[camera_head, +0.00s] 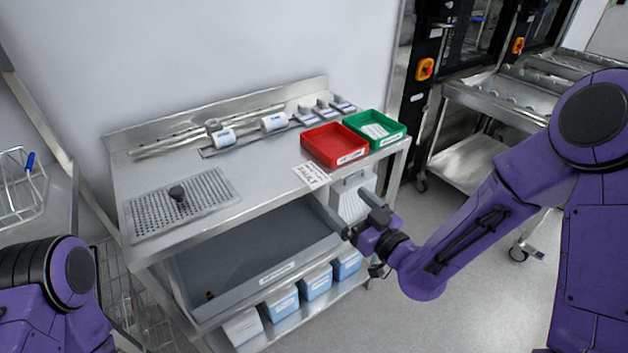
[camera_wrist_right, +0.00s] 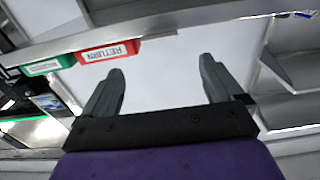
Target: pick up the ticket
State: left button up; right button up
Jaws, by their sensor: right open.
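A white printed paper (camera_head: 311,175), which looks like the ticket, lies flat at the front edge of the steel table, just in front of the red tray (camera_head: 335,146). Another white paper or card (camera_head: 375,130) lies in the green tray (camera_head: 375,138); I cannot tell which one is the ticket. My right gripper (camera_head: 346,205) is open, in front of the table and below its top edge, apart from the papers. In the right wrist view, the gripper (camera_wrist_right: 162,68) has nothing between its fingers, and neither paper can be made out. My left gripper is out of view.
Below are a grey drawer (camera_head: 240,255) and several blue bins (camera_head: 316,282). Free floor lies right of the table.

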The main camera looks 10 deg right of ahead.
jog(key=p, duration=0.2)
send_near(311, 174)
jog(key=w, duration=0.3)
jog(key=shift+w+a, duration=0.5)
jog(key=shift+a, duration=0.15)
jog(key=shift+s, duration=0.1)
jog(key=c, duration=1.1)
